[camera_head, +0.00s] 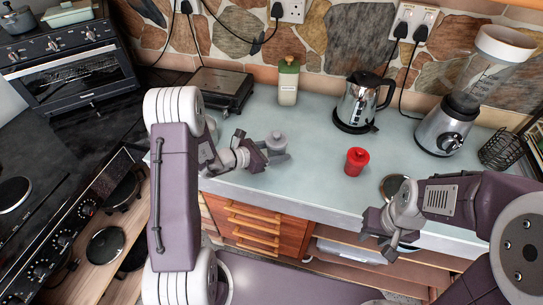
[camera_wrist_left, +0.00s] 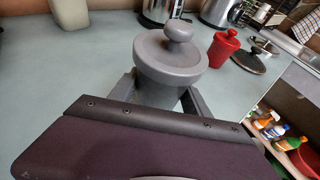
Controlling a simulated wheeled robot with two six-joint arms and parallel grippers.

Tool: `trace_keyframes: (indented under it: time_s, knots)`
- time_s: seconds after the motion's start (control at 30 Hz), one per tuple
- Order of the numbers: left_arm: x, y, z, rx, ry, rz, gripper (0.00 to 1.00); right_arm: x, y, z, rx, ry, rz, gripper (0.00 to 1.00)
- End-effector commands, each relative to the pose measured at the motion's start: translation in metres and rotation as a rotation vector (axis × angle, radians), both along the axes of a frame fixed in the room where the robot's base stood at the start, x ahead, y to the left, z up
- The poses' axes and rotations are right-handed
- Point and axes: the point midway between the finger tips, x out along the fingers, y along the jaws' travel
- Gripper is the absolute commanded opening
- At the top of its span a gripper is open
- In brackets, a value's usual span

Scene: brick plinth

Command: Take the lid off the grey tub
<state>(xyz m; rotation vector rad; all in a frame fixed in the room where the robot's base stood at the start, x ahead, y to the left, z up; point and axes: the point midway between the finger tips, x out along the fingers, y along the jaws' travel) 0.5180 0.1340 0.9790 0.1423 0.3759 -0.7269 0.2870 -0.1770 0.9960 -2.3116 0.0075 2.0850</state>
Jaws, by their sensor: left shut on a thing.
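The grey tub (camera_head: 277,148) stands upright on the pale worktop. Its lid (camera_wrist_left: 171,50) with a round knob (camera_wrist_left: 179,30) sits on top of it. My left gripper (camera_head: 268,156) is shut on the tub's body, with one finger on each side below the lid in the left wrist view (camera_wrist_left: 160,95). The lower part of the tub is hidden there by my gripper. My right gripper (camera_head: 376,243) hangs in front of the worktop's front edge, empty and seemingly open, away from the tub.
A red lidded pot (camera_head: 356,162) stands right of the tub, with a pan lid (camera_head: 393,186) beyond it. A kettle (camera_head: 358,103), a green-topped jar (camera_head: 288,82), a grill (camera_head: 222,88) and a blender (camera_head: 452,122) stand farther back. The worktop around the tub is clear.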

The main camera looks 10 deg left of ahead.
Motion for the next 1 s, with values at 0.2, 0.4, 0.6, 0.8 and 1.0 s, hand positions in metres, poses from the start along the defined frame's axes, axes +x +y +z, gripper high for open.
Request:
trace_keyframes:
  time_s: [0.2,0.4,0.6,0.8,1.0]
  knots:
    - [-0.020,-0.049,0.030,0.000,-0.007,-0.005,0.05,0.000,0.000,-0.011,0.000,0.000,0.000,0.36]
    - [-0.034,-0.080,0.052,0.000,-0.005,-0.002,0.05,0.000,0.000,-0.015,0.000,0.000,0.000,0.36]
    - [-0.038,-0.089,0.059,0.000,-0.004,0.000,0.05,0.000,0.000,-0.016,0.000,0.000,0.000,0.36]
    - [-0.038,-0.089,0.059,-0.001,-0.003,0.001,0.05,0.000,0.000,-0.015,0.000,0.000,0.000,0.36]
    - [-0.038,-0.088,0.058,0.000,-0.003,0.001,0.00,0.000,0.000,-0.016,0.000,0.000,0.000,0.36]
